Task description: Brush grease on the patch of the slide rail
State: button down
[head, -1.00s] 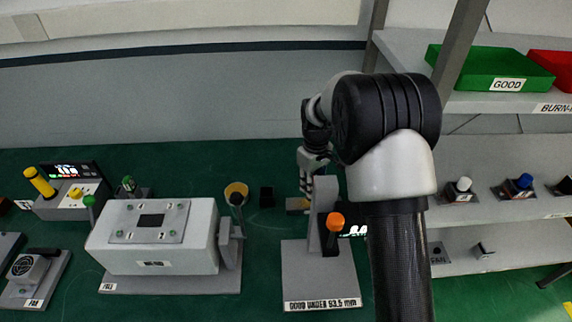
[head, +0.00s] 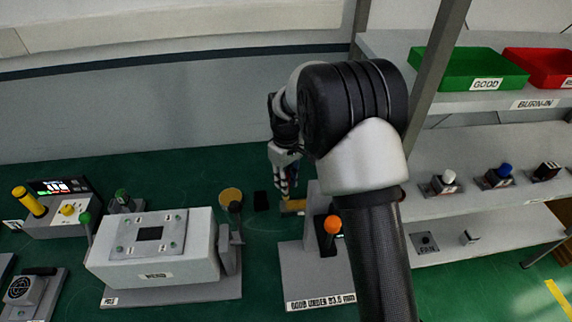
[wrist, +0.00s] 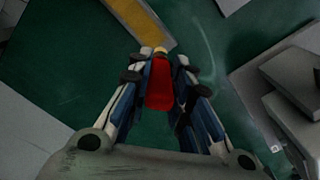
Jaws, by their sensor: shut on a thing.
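My gripper (wrist: 165,70) is shut on a brush with a red handle (wrist: 159,88). The brush's pale yellow tip (wrist: 159,53) points away from the fingers, just beside a yellow-tan patch (wrist: 138,20) on a grey bar, which looks like the slide rail. In the head view my gripper (head: 285,185) hangs close above the yellow patch (head: 294,206), left of the grey gauge stand. I cannot tell whether the bristles touch the patch. A round yellow-tan dish (head: 231,194), perhaps the grease, sits to the left.
A grey stand with an orange-knobbed lever (head: 332,224) is right of the patch. Shelves with a green bin (head: 468,68) and a red bin (head: 540,66) rise at right.

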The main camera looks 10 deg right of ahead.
jog(key=shift+r+p, duration=1.3)
jog(key=shift+r, duration=0.8)
